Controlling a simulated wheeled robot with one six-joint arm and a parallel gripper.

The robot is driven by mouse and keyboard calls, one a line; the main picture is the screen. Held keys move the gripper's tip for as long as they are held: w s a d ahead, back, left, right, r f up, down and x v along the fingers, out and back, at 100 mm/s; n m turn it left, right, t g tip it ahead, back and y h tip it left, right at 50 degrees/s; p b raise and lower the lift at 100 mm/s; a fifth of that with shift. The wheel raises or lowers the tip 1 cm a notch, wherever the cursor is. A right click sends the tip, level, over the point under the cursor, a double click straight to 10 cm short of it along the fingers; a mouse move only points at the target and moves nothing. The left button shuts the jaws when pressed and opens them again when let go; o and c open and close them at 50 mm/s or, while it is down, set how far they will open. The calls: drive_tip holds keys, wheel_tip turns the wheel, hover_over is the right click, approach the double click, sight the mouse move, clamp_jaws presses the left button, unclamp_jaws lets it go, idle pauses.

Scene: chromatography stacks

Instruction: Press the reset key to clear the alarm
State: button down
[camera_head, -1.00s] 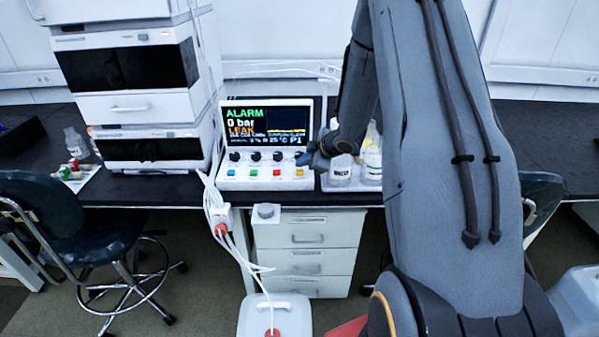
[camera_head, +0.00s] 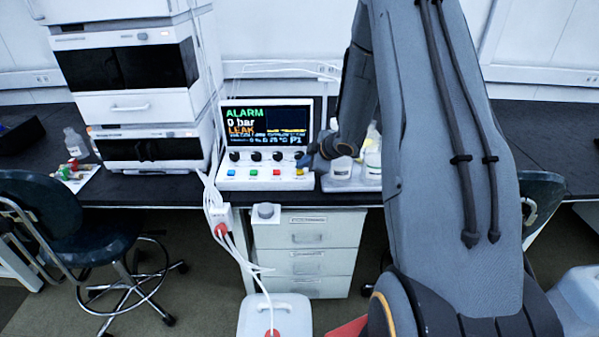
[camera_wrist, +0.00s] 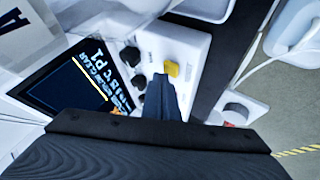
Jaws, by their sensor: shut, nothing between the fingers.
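The white control unit (camera_head: 240,183) stands on the bench. Its screen (camera_head: 267,130) reads ALARM, 0 bar, LEAK. Black knobs line up below the screen, with a front row of a blue key (camera_head: 230,173), a green key (camera_head: 253,173), a red key (camera_head: 277,173) and a yellow key (camera_head: 300,172). I cannot read which is the reset key. My gripper (camera_head: 306,164) is shut and empty at the panel's right end, close to the yellow key. In the wrist view its fingertips (camera_wrist: 160,84) are just beside the yellow key (camera_wrist: 171,69); contact cannot be told.
Bottles (camera_head: 342,167) stand right of the unit, close to my wrist. A stack of white instrument modules (camera_head: 140,107) stands to the left. A drawer cabinet (camera_head: 308,255), a white container (camera_head: 275,318) and a chair (camera_head: 50,220) are below the bench front.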

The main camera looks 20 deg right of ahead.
sight(302, 173)
drive_tip(key=shift+f, duration=0.55)
idle(0.4)
drive_tip(key=shift+r, duration=0.15)
idle(0.3)
drive_tip(key=shift+r+p, duration=0.65)
drive_tip(key=shift+r, duration=0.15)
drive_tip(key=shift+r, duration=0.1)
wheel_tip(302, 173, up, 5)
drive_tip(key=p, duration=0.4)
drive_tip(key=shift+p, duration=0.35)
